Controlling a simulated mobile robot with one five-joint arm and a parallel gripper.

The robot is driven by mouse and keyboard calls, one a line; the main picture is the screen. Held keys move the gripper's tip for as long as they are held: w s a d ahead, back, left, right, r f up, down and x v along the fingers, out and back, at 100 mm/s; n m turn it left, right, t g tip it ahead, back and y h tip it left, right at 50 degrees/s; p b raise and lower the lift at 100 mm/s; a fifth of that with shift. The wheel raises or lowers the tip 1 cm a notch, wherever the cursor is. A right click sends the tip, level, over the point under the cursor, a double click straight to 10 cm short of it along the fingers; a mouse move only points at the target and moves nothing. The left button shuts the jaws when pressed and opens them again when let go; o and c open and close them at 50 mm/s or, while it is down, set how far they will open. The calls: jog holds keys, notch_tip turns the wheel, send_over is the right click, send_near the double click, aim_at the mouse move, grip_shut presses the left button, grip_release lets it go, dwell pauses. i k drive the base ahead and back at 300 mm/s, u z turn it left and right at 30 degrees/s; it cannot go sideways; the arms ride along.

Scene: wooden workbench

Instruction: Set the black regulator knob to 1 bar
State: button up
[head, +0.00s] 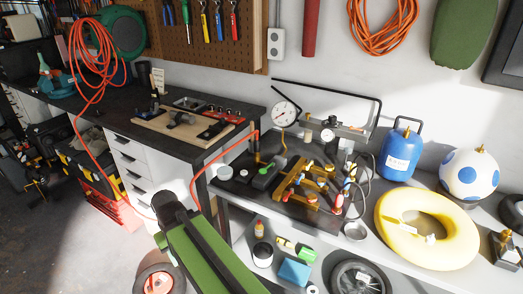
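A large round white pressure gauge (285,114) stands at the back of the low workbench, its dial too small to read. A smaller white gauge (327,135) sits to its right on a metal bar assembly. I cannot pick out the black regulator knob with certainty; small dark fittings near the gauges are too small to tell apart. A brass and wood-coloured manifold (300,187) with red, yellow and blue fittings lies in front. I cannot make out my gripper in the head view.
A yellow ring float (426,228), a blue gas bottle (401,153) and a blue-spotted white ball (468,174) crowd the right side. A red hose (201,172) loops up to the bench. A metal cup (355,231) stands near the front edge.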

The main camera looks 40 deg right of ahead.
aim_at(332, 119)
jog(key=k, duration=1.25)
jog(key=z, duration=0.4)
jog(key=i, duration=2)
jog(key=u, duration=0.4)
